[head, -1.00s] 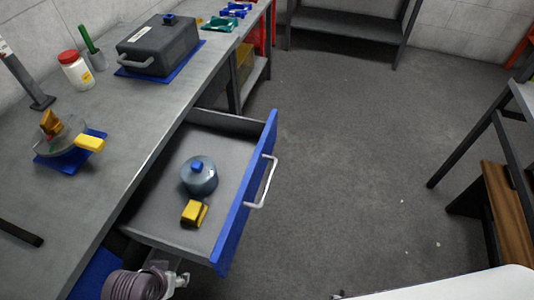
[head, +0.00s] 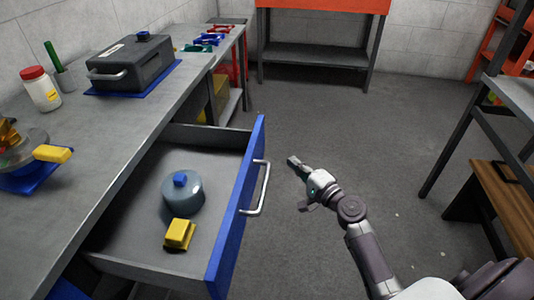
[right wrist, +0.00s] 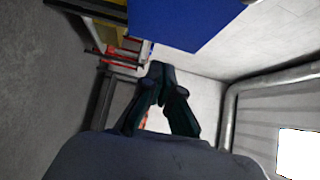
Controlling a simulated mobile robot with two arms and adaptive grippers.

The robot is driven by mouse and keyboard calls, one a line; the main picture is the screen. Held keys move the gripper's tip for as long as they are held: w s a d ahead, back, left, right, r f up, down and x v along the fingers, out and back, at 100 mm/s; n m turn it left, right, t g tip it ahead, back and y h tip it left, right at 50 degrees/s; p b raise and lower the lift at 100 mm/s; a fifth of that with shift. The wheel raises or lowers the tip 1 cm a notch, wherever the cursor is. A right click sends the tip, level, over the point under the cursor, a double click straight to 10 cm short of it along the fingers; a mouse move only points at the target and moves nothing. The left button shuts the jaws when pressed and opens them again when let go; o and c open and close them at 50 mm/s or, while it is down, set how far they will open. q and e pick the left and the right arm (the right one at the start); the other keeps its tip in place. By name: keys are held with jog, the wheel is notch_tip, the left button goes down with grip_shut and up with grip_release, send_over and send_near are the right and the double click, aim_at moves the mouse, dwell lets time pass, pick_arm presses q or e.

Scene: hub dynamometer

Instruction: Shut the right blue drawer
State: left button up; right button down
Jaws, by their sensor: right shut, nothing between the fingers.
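The blue-fronted drawer (head: 236,205) is pulled out from under the grey workbench, with its silver handle (head: 265,190) on the outer face. Inside lie a round blue-grey weight-like object (head: 183,197) and a small yellow block (head: 179,234). My right gripper (head: 297,164) is to the right of the drawer front, apart from the handle, over the floor. In the right wrist view its dark fingers (right wrist: 162,75) are closed together and empty. A blue panel shows above them there; I cannot tell whether it is the drawer front. My left gripper is not visible.
The workbench (head: 110,150) carries a grey box (head: 130,62) on a blue mat, a white jar with red lid (head: 40,90) and a yellow-handled item (head: 52,153). A wooden-topped bench (head: 510,195) stands at right. The floor between is open.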

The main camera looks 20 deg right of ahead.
aim_at(262, 146)
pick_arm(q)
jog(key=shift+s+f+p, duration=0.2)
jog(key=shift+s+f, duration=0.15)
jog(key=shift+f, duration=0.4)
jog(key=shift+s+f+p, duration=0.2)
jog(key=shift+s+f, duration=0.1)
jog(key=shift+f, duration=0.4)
pick_arm(e)
jog(key=shift+w+a, duration=0.75)
jog(key=shift+w, duration=0.55)
jog(key=shift+w+a, duration=0.75)
jog(key=shift+w, duration=0.55)
jog(key=shift+w+a, duration=0.75)
jog(key=shift+w, duration=0.55)
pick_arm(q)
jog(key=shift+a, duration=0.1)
pick_arm(e)
jog(key=shift+a, duration=0.1)
